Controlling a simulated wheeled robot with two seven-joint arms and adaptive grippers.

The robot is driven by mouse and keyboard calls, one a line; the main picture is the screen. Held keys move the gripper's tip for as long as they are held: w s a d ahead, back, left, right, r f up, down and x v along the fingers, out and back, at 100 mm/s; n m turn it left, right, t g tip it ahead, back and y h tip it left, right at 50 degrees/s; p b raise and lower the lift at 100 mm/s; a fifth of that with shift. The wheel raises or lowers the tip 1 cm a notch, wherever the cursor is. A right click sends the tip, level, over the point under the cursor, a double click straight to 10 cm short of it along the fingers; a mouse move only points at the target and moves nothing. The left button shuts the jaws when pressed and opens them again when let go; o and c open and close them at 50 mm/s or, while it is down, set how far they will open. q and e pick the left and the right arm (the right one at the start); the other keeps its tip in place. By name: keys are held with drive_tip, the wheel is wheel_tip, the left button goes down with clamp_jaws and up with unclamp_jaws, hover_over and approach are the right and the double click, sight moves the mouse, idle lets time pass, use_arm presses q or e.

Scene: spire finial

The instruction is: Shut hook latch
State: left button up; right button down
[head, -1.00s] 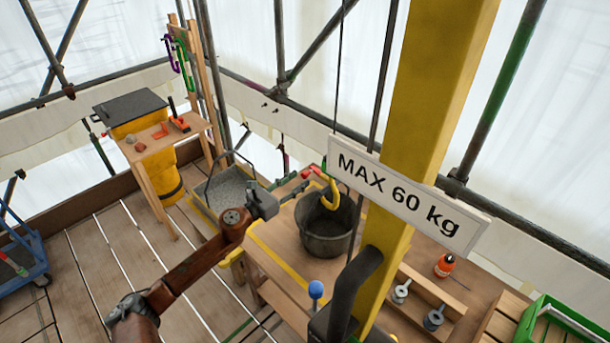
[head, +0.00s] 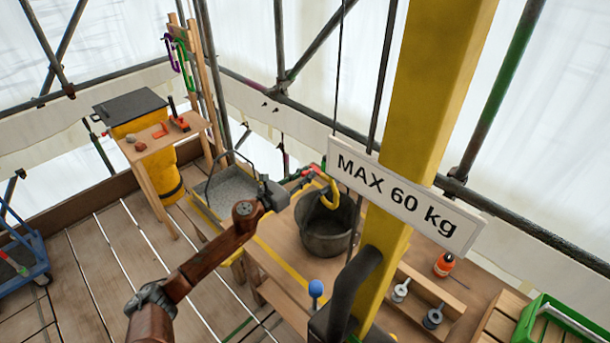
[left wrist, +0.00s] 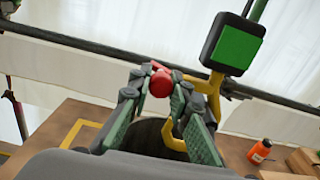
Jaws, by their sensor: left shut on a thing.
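The yellow hook (head: 331,190) hangs above the dark bucket (head: 325,242), its upper part hidden behind the sign. In the left wrist view the hook (left wrist: 181,131) curves below a black block with a green face (left wrist: 235,48). A red ball-shaped knob (left wrist: 160,84) sits beside the hook, between the tips of my left gripper (left wrist: 160,74). The fingers are closed in on the knob from both sides. In the head view my left gripper (head: 308,176) reaches in from the left, beside the hook. The latch itself cannot be made out. My right gripper is not in view.
A sign reading MAX 60 kg (head: 408,198) and a yellow post (head: 428,100) stand just right of the hook. An orange bottle (head: 444,264) stands on the bench at right.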

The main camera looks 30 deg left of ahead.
use_arm(q)
clamp_jaws()
drive_tip(key=shift+f, duration=0.1)
drive_tip(key=n, duration=0.2)
drive_tip(key=f+n, duration=0.1)
drive_tip(key=n, duration=0.1)
drive_tip(key=shift+f+n, duration=0.2)
drive_tip(key=shift+n, duration=0.2)
drive_tip(key=shift+s+d+f+n+p, duration=0.25)
drive_tip(key=shift+d+f+n+p, duration=0.7)
drive_tip(key=shift+n, duration=1.7)
drive_tip(key=shift+s+d+f+n+p, duration=0.1)
drive_tip(key=shift+s+d+n+p, duration=0.15)
drive_tip(key=shift+n+p, duration=1.9)
drive_tip(key=shift+s+d+f+n+p, duration=0.2)
drive_tip(key=shift+d+f+n+p, duration=0.4)
drive_tip(key=shift+n, duration=2.6)
drive_tip(key=shift+d, duration=0.15)
drive_tip(key=o, duration=0.7)
unclamp_jaws()
drive_tip(key=shift+r, duration=0.1)
